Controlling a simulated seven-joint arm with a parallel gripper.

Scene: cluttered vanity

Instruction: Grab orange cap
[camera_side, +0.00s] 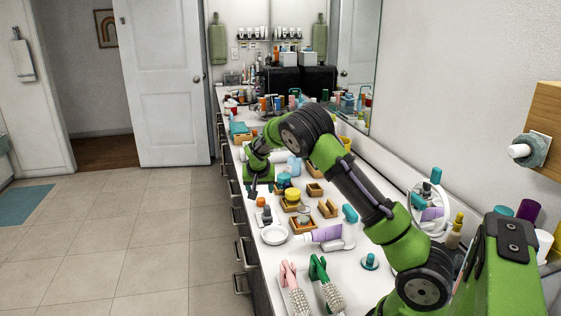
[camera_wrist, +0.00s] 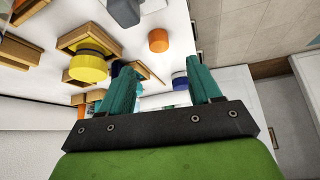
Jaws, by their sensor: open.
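The orange cap (camera_side: 260,202) is small and round and stands on the white counter near its left front edge in the side view. It also shows in the wrist view (camera_wrist: 158,40), above the fingertips and between their lines, with bare counter around it. My gripper (camera_side: 261,190) hangs close to the cap, on its far side in the side view. In the wrist view my gripper (camera_wrist: 157,74) has its two teal fingers apart, with no object held between them. The cap is clear of the fingers.
A grey-black bottle (camera_side: 267,215) and a white dish (camera_side: 274,234) stand near the cap. A yellow jar (camera_wrist: 88,66) sits in a wooden tray, with more trays beside it. A blue-capped item (camera_wrist: 180,80) is close to one finger. The counter edge drops to open floor.

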